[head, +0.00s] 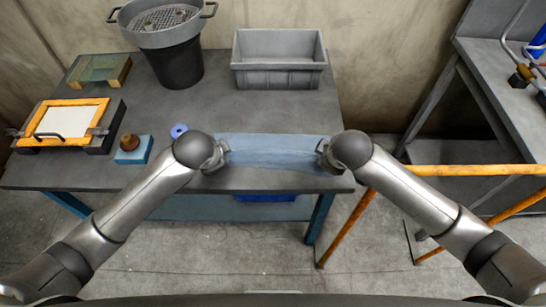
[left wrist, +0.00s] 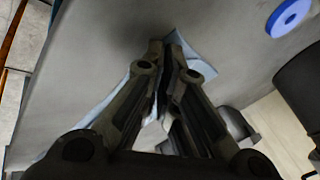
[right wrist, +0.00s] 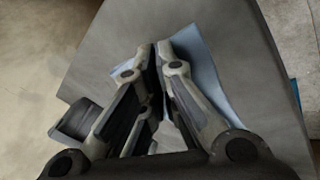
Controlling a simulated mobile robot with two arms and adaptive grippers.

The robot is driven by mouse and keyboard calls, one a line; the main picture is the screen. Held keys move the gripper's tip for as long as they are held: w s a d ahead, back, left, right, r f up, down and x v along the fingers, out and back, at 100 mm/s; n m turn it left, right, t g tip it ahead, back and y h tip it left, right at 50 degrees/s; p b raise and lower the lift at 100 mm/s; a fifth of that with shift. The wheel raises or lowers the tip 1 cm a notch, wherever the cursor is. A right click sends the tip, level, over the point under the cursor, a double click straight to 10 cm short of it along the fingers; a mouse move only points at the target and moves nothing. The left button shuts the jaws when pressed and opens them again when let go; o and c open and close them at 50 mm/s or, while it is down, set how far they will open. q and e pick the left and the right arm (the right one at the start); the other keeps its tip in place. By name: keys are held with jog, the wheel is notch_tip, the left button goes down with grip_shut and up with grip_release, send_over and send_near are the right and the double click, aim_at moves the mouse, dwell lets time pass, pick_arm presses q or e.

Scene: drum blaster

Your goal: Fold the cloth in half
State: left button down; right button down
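The light blue cloth (head: 272,150) lies at the front edge of the grey table in the head view, stretched between my two grippers. My left gripper (head: 220,158) is at its left end and my right gripper (head: 324,153) at its right end. In the left wrist view the left fingers (left wrist: 166,50) are closed together, with cloth (left wrist: 188,52) showing on both sides of them. In the right wrist view the right fingers (right wrist: 157,52) are closed together on the cloth (right wrist: 205,70). The cloth's lower part near the table edge is partly hidden by my grippers.
On the grey table (head: 215,105) stand a grey bin (head: 279,60), a large pot with a sieve (head: 170,40), an orange frame (head: 62,122), a blue block with a brown knob (head: 133,149) and a blue ring (head: 178,130). An orange rail (head: 450,170) is at right.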

pick_arm(q)
jog(key=shift+a, duration=0.3)
pick_arm(e)
jog(key=shift+d, duration=0.3)
pick_arm(q)
jog(key=c, duration=1.7)
grip_release()
jog(key=shift+d, duration=0.1)
pick_arm(e)
jog(key=c, duration=1.7)
grip_release()
jog(key=shift+a, duration=0.1)
pick_arm(q)
jog(key=o, duration=0.3)
jog(key=shift+d, duration=0.15)
pick_arm(e)
jog(key=o, duration=0.3)
jog(key=shift+a, duration=0.15)
